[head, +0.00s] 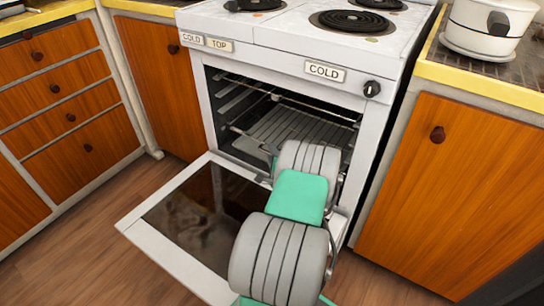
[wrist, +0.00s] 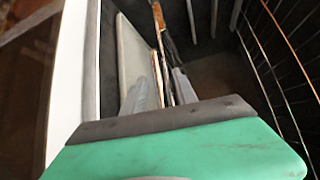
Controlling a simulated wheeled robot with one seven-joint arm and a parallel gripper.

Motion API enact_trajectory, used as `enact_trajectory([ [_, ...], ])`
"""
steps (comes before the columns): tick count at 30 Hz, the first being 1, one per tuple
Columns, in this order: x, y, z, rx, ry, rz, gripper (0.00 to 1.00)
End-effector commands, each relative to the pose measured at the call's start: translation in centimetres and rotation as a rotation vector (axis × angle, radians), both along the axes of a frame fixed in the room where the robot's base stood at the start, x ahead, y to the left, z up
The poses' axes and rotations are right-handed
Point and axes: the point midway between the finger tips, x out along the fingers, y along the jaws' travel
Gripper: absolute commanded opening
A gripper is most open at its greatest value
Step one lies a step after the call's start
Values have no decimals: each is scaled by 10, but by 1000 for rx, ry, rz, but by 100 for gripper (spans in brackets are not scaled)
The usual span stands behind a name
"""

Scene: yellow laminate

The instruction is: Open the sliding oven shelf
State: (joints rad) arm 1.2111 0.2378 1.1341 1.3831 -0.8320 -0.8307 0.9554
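The white oven (head: 210,110) has its door (head: 165,238) folded down, with a dark glass panel. A wire shelf (head: 285,123) lies inside the cavity, and its bars also run along the right of the wrist view (wrist: 275,55). My arm reaches over the door into the opening and covers part of the shelf's front. In the wrist view my gripper's grey fingers (wrist: 163,90) point into the oven beside thin pale and brownish edges. I cannot tell whether they grip anything there. In the head view the fingertips are hidden or too small to make out.
Burners (head: 355,22) top the stove, and a white pot (head: 490,25) stands on the right counter. Wooden drawers (head: 60,90) are on the left and a wooden cabinet (head: 460,190) is on the right. The wooden floor left of the door (head: 80,250) is clear.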

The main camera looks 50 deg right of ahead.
Motion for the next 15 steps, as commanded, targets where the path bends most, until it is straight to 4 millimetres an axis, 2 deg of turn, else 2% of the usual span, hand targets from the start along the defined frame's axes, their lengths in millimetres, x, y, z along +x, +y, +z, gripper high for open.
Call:
enact_trajectory([
  [5,0,0,0,1,1,0,33],
  [15,0,1,-1,2,2,1,6],
])
